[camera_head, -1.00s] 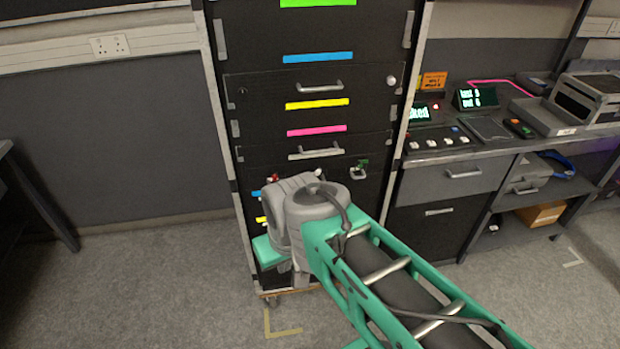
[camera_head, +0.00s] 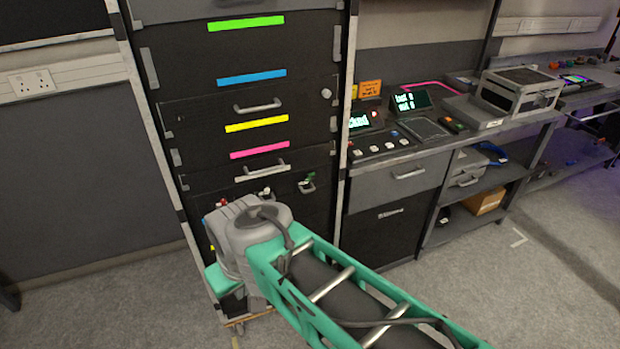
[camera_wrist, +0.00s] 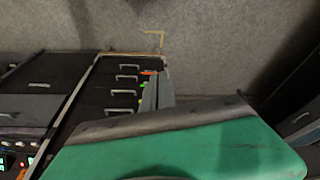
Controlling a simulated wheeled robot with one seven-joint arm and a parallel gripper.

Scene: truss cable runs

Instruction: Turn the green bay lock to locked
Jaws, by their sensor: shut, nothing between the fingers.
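A tall black rack (camera_head: 200,80) stands left of centre in the head view, with green, blue, yellow and pink strips on its front. A small lock with a green part (camera_head: 309,177) and a grey metal body sits on the rack's lower right front. Its exact setting is too small to read. My grey and teal arm covers the rack's lower front, left of and below the green lock. My gripper's fingers do not show in either view. The wrist view shows a large teal part of my own body and a row of drawer handles with small green marks (camera_wrist: 142,86).
A red knob (camera_head: 222,203) sits on the rack further left, by my arm. Right of the rack, a bench holds a console with a small screen (camera_head: 357,121), partly hidden, and a second screen (camera_head: 411,100). Open carpet floor (camera_head: 500,285) lies at the right.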

